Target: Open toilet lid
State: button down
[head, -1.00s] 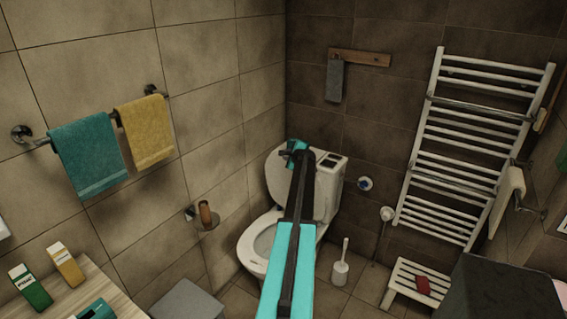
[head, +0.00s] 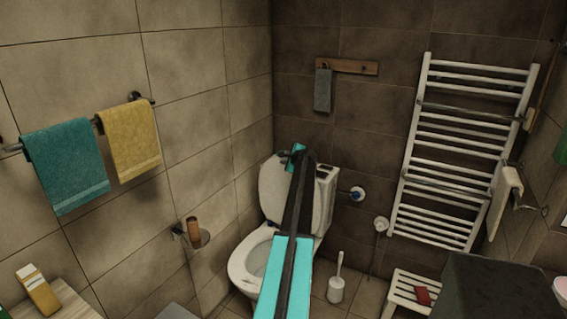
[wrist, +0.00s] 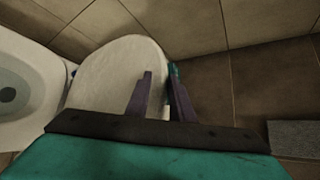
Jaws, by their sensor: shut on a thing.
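The white toilet lid (head: 273,188) is raised, standing up at the back of the bowl and close to the tank. The toilet bowl (head: 250,262) is uncovered; it also shows at the left of the wrist view (wrist: 18,95). My gripper (head: 292,156) is at the upper edge of the lid. In the wrist view, my gripper (wrist: 160,85) has one finger over the face of the lid (wrist: 110,75) and the other beyond its edge, shut on that edge. My arm hides part of the tank (head: 325,195) and the right side of the bowl.
A paper holder (head: 195,235) is on the left wall beside the bowl. A toilet brush (head: 337,285) stands on the floor to the right. A white stool (head: 405,290) and a towel radiator (head: 455,160) are further right. Towels (head: 68,165) hang at left.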

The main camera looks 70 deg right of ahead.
jog(key=shift+s+d+f, duration=0.1)
jog(key=shift+s+d, duration=0.1)
jog(key=shift+s, duration=0.3)
jog(key=c, duration=1.7)
grip_release()
jog(key=shift+w, duration=0.1)
jog(key=shift+w, duration=0.1)
jog(key=shift+a, duration=0.15)
jog(key=b+v, duration=0.2)
jog(key=v, duration=1.1)
jog(key=shift+s+a, duration=0.2)
jog(key=shift+s, duration=0.05)
